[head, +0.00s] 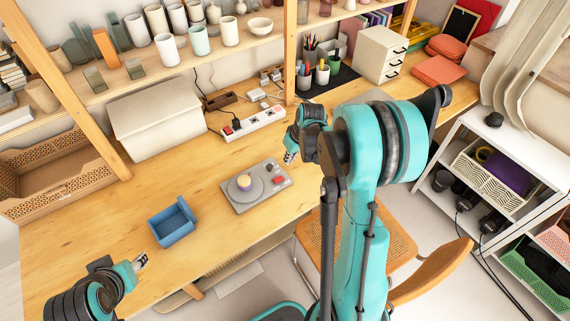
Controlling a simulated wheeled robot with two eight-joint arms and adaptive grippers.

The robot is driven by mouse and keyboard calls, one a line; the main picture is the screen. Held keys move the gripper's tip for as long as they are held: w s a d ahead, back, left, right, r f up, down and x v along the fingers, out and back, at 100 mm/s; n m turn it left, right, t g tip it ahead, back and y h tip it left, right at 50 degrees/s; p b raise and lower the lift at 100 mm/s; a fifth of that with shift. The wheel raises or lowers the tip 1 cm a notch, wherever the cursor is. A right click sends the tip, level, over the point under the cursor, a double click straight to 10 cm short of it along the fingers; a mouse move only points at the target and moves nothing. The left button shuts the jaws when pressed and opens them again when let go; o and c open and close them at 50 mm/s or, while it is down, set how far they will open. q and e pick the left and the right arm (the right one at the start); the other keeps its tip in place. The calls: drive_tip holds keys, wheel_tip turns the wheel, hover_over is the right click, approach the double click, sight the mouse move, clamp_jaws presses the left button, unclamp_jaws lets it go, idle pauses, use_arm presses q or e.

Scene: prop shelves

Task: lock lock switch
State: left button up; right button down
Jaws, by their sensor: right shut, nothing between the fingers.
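Which part is the lock switch is too small to tell. My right gripper (289,157) is shut and empty, just beyond the device's far right corner, apart from the knob. My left gripper (141,261) is low at the left, in front of a blue open box and away from the device; its fingers are too small to read.
The blue box (172,224) stands left of the device. A white power strip (254,124) with a red switch lies behind it. A large white box (156,120) stands at the back left. A chair (385,235) is at the desk's front edge. Desk between the blue box and device is clear.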

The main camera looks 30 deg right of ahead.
drive_tip(key=v, duration=0.2)
drive_tip(key=d+p+v, duration=0.1)
drive_tip(key=v, duration=0.1)
drive_tip(key=shift+d+r, duration=0.1)
drive_tip(key=shift+r, duration=0.2)
drive_tip(key=s+a+r+t+b, duration=0.2)
drive_tip(key=s+a+r, duration=0.45)
drive_tip(key=a, duration=0.35)
drive_tip(key=s+a+t+h+b, duration=0.1)
drive_tip(key=s+a+b, duration=0.1)
drive_tip(key=s+a, duration=0.5)
drive_tip(key=s, duration=0.3)
drive_tip(key=shift+s+a+f+m+t, duration=0.15)
drive_tip(key=shift+s+f+m+t, duration=0.15)
drive_tip(key=shift+t, duration=0.1)
drive_tip(key=shift+w, duration=0.1)
